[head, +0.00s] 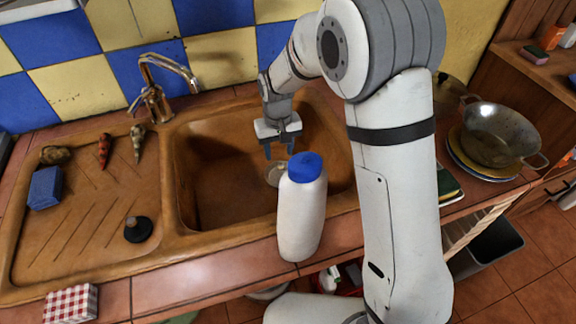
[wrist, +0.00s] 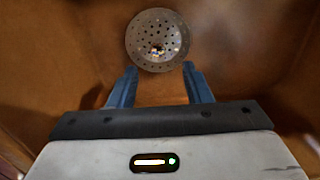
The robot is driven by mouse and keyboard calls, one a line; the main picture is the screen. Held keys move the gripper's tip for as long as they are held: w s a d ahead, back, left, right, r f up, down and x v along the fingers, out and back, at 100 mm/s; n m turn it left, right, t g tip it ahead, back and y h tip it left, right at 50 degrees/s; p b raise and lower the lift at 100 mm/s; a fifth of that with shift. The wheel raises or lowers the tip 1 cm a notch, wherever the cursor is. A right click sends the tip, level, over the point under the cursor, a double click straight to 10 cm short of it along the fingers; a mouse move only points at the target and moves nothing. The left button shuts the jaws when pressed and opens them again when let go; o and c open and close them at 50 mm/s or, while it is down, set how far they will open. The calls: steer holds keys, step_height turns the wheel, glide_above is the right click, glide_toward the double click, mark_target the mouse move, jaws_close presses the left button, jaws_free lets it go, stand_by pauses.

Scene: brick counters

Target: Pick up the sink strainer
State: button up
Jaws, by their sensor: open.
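The sink strainer (wrist: 157,40) is a round, perforated metal disc on the floor of the brown sink basin (head: 205,205). In the wrist view it lies just beyond my fingertips, roughly centred between them. In the head view only part of the strainer (head: 271,177) shows, the rest hidden behind the white bottle. My gripper (head: 280,152) points down into the basin, its two blue fingers apart and empty. It also shows in the wrist view (wrist: 160,69), with no finger seen touching the strainer.
A white bottle with a blue cap (head: 302,215) stands at the basin's front edge, close to my gripper. A copper tap (head: 155,95) rises behind the basin. The drainboard holds a blue sponge (head: 45,188) and a black plug (head: 138,229). A pan (head: 497,135) sits on plates at right.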

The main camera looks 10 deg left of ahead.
mark_target(281, 167)
steer(key=f, duration=0.7)
steer(key=shift+s+d+f+b, duration=0.2)
steer(key=shift+f+b, duration=0.1)
steer(key=shift+c, duration=0.6)
jaws_close()
